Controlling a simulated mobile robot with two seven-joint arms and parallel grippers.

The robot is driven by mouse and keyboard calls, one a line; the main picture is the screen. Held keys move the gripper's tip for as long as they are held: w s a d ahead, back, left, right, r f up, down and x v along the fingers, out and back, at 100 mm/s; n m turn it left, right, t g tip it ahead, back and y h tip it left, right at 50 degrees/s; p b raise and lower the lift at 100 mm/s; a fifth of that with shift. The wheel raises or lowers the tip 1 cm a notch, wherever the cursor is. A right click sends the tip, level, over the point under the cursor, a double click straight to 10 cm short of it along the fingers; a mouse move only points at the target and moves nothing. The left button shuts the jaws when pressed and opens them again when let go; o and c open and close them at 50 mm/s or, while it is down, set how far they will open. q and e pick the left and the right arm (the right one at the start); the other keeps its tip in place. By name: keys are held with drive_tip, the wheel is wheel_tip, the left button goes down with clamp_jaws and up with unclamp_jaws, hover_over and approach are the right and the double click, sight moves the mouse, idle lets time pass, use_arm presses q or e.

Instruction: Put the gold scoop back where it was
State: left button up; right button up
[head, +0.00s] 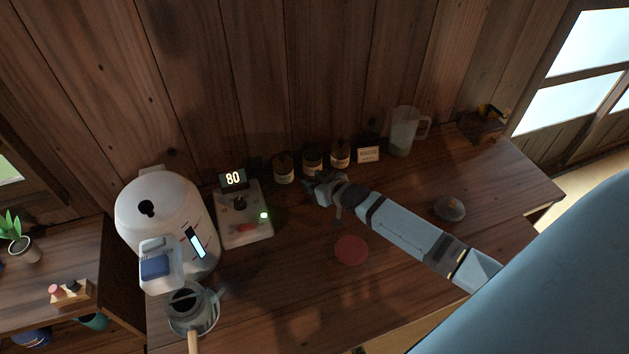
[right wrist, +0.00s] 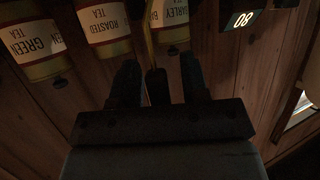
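My right gripper (head: 326,188) reaches over the counter, close in front of the tea jars. In the right wrist view, which is upside down, its fingers (right wrist: 157,80) stand close on either side of a dark handle (right wrist: 157,88). A thin gold stem (right wrist: 149,40), seemingly the gold scoop's, runs from it past the barley tea jar. The scoop's bowl is out of sight, and the scoop is not clear in the head view. The barley (head: 283,168), roasted (head: 312,158) and green tea (head: 340,153) jars stand in a row. My left gripper is not in view.
Left of the jars are a control box reading 80 (head: 243,222) and a white water boiler (head: 160,215) with a grey pot (head: 193,310) below. A small sign (head: 368,154) and clear pitcher (head: 404,132) stand right. A red disc (head: 351,250) and grey lidded item (head: 449,208) flank my arm.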

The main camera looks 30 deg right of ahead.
drive_tip(key=shift+r, duration=0.1)
drive_tip(key=shift+s+r, duration=0.1)
drive_tip(key=shift+s, duration=0.05)
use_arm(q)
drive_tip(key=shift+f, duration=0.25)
use_arm(e)
drive_tip(key=v, duration=1.1)
drive_tip(key=shift+s+r, duration=0.25)
drive_tip(key=shift+s, duration=0.05)
drive_tip(key=shift+f, duration=0.1)
